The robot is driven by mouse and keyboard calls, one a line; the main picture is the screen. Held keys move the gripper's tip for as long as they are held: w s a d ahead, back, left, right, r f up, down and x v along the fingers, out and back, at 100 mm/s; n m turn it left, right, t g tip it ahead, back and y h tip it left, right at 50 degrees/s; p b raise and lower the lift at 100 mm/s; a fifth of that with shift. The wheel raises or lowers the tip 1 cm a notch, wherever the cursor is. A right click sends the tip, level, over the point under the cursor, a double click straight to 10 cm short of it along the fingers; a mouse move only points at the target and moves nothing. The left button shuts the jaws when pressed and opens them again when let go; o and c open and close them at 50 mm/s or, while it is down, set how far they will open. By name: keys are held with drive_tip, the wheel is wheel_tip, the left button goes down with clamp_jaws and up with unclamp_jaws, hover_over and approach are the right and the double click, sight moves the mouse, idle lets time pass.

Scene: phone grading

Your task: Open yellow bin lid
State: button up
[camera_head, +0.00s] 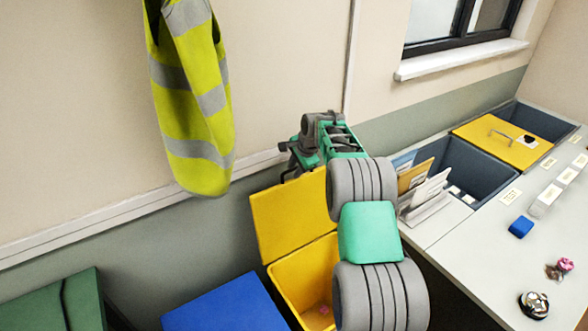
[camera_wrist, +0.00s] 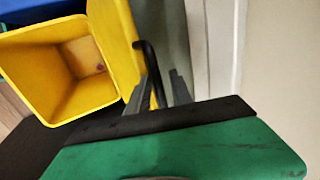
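The yellow bin (camera_head: 300,275) stands by the wall, and its lid (camera_head: 285,215) is raised, leaning up toward the wall. The bin's open inside shows in the wrist view (camera_wrist: 65,65), with a small reddish thing at the bottom. The lid (camera_wrist: 118,35) has a black handle (camera_wrist: 146,60). My gripper (camera_head: 290,158) is at the raised lid's upper edge. In the wrist view my gripper's grey fingers (camera_wrist: 163,80) are apart at the handle, with yellow showing between them. Whether they touch the handle is unclear.
A blue lid (camera_head: 225,305) and a green box (camera_head: 55,300) are left of the bin. A worktop (camera_head: 480,255) with a blue block (camera_head: 521,227) is at right. A hi-vis vest (camera_head: 195,100) hangs on the wall at upper left.

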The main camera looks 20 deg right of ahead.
drive_tip(key=shift+s+d+f, duration=0.15)
drive_tip(key=shift+d, duration=0.05)
drive_tip(key=shift+s+d+r, duration=0.1)
drive_tip(key=shift+r, duration=0.3)
drive_tip(key=b+v, duration=0.1)
drive_tip(key=v, duration=0.6)
drive_tip(key=shift+b, duration=0.3)
drive_tip(key=shift+r, duration=0.15)
